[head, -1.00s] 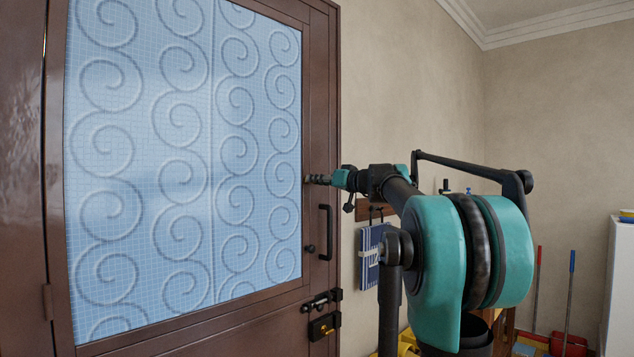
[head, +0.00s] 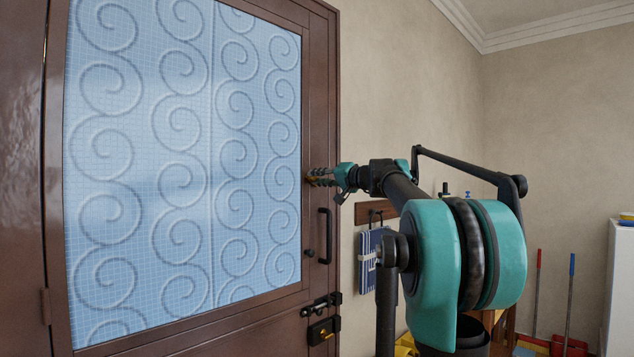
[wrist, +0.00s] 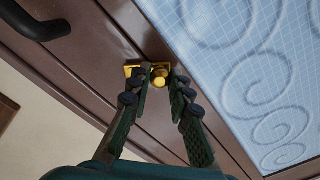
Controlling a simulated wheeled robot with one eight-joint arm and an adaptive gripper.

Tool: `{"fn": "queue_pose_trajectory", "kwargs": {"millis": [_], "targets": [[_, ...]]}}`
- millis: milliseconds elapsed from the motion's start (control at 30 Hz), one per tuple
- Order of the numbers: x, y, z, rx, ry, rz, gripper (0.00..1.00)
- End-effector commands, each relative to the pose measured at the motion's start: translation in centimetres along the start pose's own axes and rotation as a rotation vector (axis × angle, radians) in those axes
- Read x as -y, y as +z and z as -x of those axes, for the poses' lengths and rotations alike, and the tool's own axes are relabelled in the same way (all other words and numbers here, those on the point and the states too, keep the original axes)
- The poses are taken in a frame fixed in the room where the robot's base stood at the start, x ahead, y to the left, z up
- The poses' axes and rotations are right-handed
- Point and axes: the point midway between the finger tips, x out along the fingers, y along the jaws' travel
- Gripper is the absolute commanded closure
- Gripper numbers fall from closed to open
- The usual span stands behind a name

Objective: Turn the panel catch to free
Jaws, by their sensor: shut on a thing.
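The panel catch (wrist: 160,76) is a small brass piece with a round knob on a brass plate, on the brown frame beside the glazed panel (wrist: 245,60). It shows in the wrist view between my fingertips. My gripper (wrist: 161,74) is shut on the catch's knob, one dark finger on each side. In the head view my gripper (head: 322,177) reaches the frame's right side from the right, and only a little brass shows between the fingers. The fingers hide part of the catch, and I cannot tell its exact angle.
A dark pull handle (head: 326,235) stands on the door below my gripper. A black bolt (head: 321,304) and a brass-knobbed lock (head: 324,330) sit lower. A blue cloth (head: 368,262) hangs from a wall rack at right. Mops lean in the far corner.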

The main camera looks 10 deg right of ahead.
Motion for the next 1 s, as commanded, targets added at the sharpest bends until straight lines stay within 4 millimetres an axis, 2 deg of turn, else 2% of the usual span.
{"fn": "queue_pose_trajectory", "kwargs": {"millis": [600,1000], "targets": [[-0.1,-2.2,0.0,-0.002,0.0,-0.581,1.0],[-0.6,-3.0,0.0,-0.001,0.0,-0.86,1.0]]}}
